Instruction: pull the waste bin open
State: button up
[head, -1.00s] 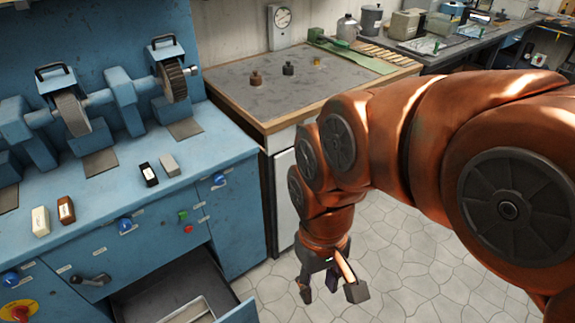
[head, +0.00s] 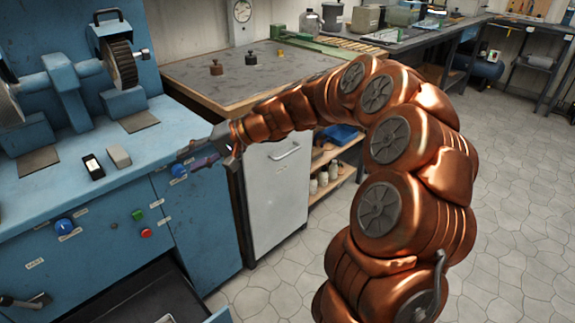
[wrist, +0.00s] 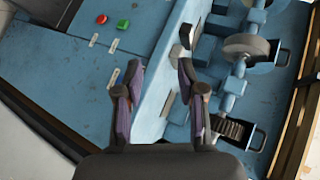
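The white front with a bar handle (head: 277,190) under the wooden-edged bench looks like the waste bin, though no label shows. It sits flush under the bench, and the handle (head: 286,152) is near its top. My gripper (head: 200,152) is to its left, by the front edge of the blue machine. In the wrist view my gripper (wrist: 160,68) has its two fingers apart with nothing held between them. The machine's edge shows behind the fingers. The white front cannot be made out in the wrist view.
The blue machine (head: 60,215) has a dark open drawer (head: 140,290) sticking out low at its front. Open shelves (head: 335,175) stand right of the white front. The tiled floor (head: 510,170) is clear at right.

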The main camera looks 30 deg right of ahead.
jog(key=w+d+f+m+t+b, duration=0.3)
jog(key=w+d+f, duration=0.2)
jog(key=w+d, duration=0.25)
jog(key=m+t+h+b, duration=0.7)
jog(key=m+h+b, duration=0.1)
send_near(289, 154)
jog(key=w, duration=0.3)
jog(key=shift+f+x, duration=0.2)
jog(key=shift+x, duration=1.75)
jog(key=shift+f+x, duration=0.2)
jog(key=shift+x, duration=1.75)
jog(key=shift+s+a, duration=0.1)
jog(key=shift+a, duration=0.1)
grip_shut()
